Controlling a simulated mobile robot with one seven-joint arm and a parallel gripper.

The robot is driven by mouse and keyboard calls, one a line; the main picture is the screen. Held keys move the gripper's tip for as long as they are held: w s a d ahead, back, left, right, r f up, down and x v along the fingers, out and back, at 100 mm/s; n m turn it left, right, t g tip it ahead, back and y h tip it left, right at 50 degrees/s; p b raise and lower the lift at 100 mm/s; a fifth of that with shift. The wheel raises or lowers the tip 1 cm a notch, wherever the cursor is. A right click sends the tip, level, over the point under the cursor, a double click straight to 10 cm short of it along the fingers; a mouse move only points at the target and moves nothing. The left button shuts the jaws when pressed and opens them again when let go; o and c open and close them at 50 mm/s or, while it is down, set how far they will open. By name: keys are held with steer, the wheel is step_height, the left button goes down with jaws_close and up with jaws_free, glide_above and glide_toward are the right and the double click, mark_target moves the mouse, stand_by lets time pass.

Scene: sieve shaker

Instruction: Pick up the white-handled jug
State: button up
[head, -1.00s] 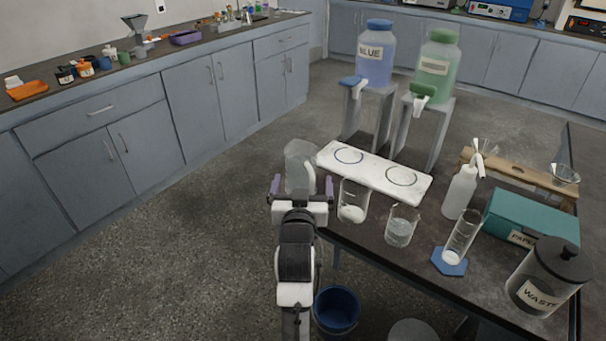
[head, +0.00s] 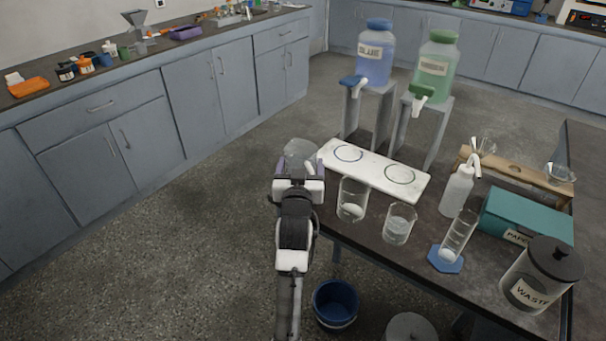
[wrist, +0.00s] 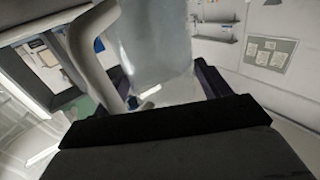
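The white-handled jug (head: 300,152) is a clear, empty-looking vessel by the left end of the white board, partly hidden behind my gripper (head: 299,170). In the wrist view the clear jug wall (wrist: 155,45) rises just beyond my gripper (wrist: 165,85), and its thick white handle (wrist: 88,50) is at the left. One dark finger stands close to the jug's right side; the other is largely hidden near the handle. The fingers look wide apart with the jug between or just beyond them. Contact cannot be made out.
A white board (head: 375,170) with two rings lies right of the jug. Two beakers (head: 352,200) (head: 399,224), a cylinder on a blue base (head: 458,238) and a waste jar (head: 540,275) stand nearby. Blue (head: 375,55) and green (head: 437,68) dispensers stand behind. A bucket (head: 335,303) is on the floor.

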steer(key=c, duration=0.9)
steer(key=shift+c, duration=0.2)
steer(key=shift+r, duration=0.2)
step_height(320, 180, up, 19)
stand_by(0.8)
